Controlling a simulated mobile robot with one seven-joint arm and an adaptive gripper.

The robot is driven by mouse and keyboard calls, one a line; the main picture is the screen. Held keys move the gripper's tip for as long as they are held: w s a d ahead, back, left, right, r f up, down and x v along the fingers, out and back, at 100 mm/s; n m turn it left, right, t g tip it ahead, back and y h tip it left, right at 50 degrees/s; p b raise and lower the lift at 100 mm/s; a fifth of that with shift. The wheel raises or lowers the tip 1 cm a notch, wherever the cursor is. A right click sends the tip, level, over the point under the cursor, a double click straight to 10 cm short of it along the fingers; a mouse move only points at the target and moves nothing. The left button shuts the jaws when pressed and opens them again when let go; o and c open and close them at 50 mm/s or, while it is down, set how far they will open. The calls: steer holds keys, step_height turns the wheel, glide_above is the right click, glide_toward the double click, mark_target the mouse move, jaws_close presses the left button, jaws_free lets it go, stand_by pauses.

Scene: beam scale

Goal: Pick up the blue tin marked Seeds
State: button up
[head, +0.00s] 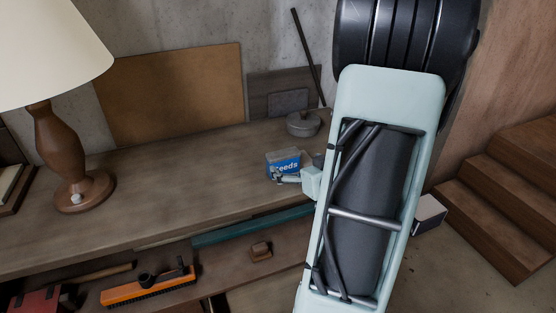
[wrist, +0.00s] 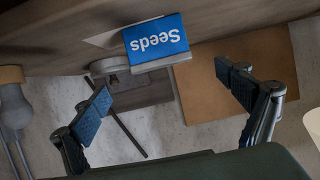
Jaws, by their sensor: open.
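The blue tin marked Seeds (head: 283,160) stands on the wooden bench near its right part, just left of my arm in the head view. In the wrist view the tin (wrist: 157,43) shows upside down, with its label facing the camera. My gripper (wrist: 168,88) is open, one finger to each side of the tin in the picture and apart from it. In the head view my gripper (head: 290,179) is small and mostly hidden by my arm; part of it covers the tin's lower edge.
A grey lidded pot (head: 304,123) stands behind the tin. A lamp (head: 75,165) stands at the bench's left. Boards (head: 172,92) and a dark rod (head: 309,58) lean on the wall. An orange brush (head: 148,290) lies below the bench top. The bench's middle is clear.

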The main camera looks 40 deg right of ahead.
mark_target(286, 159)
steer(key=x, duration=0.5)
steer(key=shift+f, duration=0.1)
steer(key=shift+p+x, duration=0.75)
steer(key=shift+x, duration=1.95)
steer(key=shift+s+f, duration=0.1)
steer(key=shift+f, duration=0.1)
steer(key=c, duration=1.3)
steer(key=shift+r, duration=0.1)
steer(key=shift+c, duration=0.2)
